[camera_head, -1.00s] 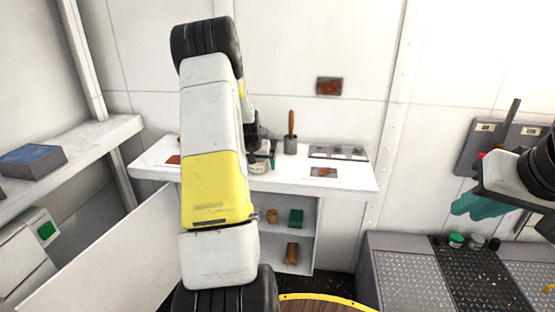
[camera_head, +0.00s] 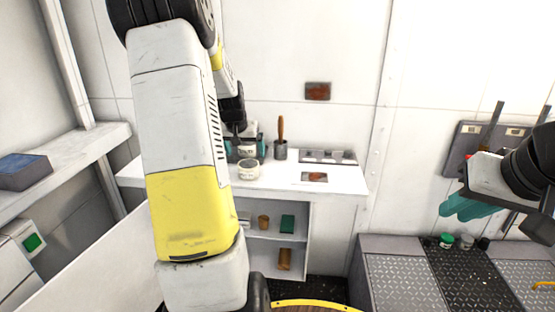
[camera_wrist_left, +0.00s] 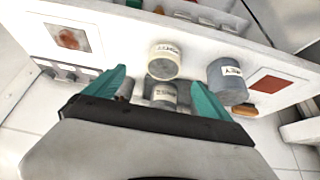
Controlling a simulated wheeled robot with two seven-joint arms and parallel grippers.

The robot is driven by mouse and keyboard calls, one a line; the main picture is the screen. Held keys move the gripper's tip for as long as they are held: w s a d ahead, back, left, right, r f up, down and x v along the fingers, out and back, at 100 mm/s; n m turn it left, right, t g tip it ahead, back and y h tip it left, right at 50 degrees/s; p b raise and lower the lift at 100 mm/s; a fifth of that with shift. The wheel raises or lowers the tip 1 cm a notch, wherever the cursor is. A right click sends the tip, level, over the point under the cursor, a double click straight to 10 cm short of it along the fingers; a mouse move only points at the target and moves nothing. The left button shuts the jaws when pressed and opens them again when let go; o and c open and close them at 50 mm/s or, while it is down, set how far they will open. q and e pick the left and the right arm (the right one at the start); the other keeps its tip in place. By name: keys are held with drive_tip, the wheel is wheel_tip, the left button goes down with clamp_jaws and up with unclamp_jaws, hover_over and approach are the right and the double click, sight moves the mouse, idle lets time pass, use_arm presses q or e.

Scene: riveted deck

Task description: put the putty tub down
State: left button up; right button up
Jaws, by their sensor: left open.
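A cream tub (camera_head: 248,170) stands upright near the front of the white bench; it also shows in the left wrist view (camera_wrist_left: 163,61). A second labelled tub (camera_wrist_left: 162,94) stands just behind it. My left gripper (camera_head: 246,148) is open at the bench, its teal fingers on either side of the second tub with gaps visible in the left wrist view (camera_wrist_left: 160,90). The labels are too small to read, so I cannot tell which tub holds putty. My right gripper (camera_head: 468,204) hangs at the far right, away from the bench; its jaw opening is unclear.
A grey tub (camera_wrist_left: 228,82) stands beside these in the left wrist view. A cup with a brush (camera_head: 281,150) and a rust-marked plate (camera_head: 314,177) are to their right on the bench. Small items sit on shelves below. My left arm hides the bench's left part.

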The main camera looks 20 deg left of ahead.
use_arm(q)
drive_tip(key=s+d+r+m+h, duration=0.2)
drive_tip(key=s+d+r, duration=0.9)
drive_tip(key=d, duration=0.4)
drive_tip(key=s+d, duration=0.5)
drive_tip(key=s, duration=0.4)
drive_tip(key=s+d+r+m+h, duration=0.1)
drive_tip(key=s+d, duration=0.4)
drive_tip(key=s, duration=0.3)
drive_tip(key=shift+s, duration=0.35)
drive_tip(key=shift+d+r, duration=0.1)
